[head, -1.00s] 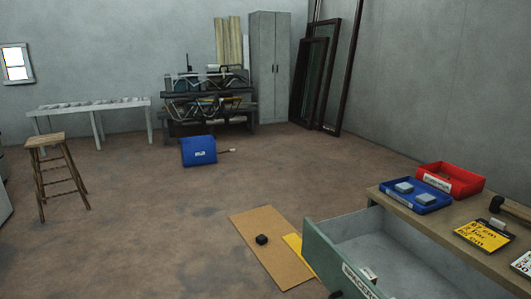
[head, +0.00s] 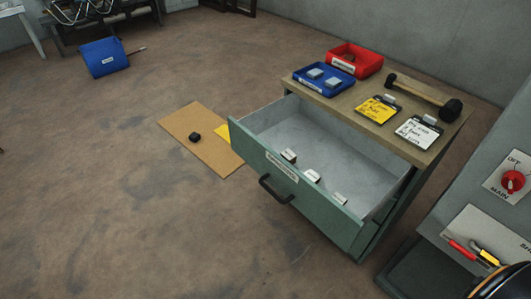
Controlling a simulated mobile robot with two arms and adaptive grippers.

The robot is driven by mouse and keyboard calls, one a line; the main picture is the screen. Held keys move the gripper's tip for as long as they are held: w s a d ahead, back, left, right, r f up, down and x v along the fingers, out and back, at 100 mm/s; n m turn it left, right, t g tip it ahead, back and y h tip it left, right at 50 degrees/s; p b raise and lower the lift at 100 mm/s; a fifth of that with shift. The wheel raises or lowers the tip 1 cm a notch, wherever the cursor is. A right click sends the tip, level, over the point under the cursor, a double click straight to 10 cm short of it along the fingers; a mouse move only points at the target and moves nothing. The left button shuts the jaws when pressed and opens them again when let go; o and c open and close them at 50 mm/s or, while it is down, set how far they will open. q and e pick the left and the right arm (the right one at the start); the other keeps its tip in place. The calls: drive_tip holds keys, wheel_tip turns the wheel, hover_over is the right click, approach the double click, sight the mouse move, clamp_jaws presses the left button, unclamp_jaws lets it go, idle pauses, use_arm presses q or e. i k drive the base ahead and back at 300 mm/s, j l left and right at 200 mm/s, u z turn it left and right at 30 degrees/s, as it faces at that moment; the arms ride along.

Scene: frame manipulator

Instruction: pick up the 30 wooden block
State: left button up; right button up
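An open green drawer (head: 262,151) in the workbench cabinet holds three small pieces along its front wall: a far-left piece (head: 288,156), a middle piece (head: 312,176) and a near-right piece (head: 340,198). Each has a pale, label-like face. Their markings are too small to read, so I cannot tell which is the 30 wooden block, or whether any is. Neither of my grippers is in view.
The wooden bench top (head: 350,105) carries a blue bin (head: 324,84), a red bin (head: 354,62), a mallet (head: 420,95) and two clipboards. A brown board (head: 205,155) with a small black object (head: 194,137) lies on the floor. A grey panel (head: 480,225) stands right.

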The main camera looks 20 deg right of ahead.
sight(313, 175)
drive_tip(key=z, duration=1)
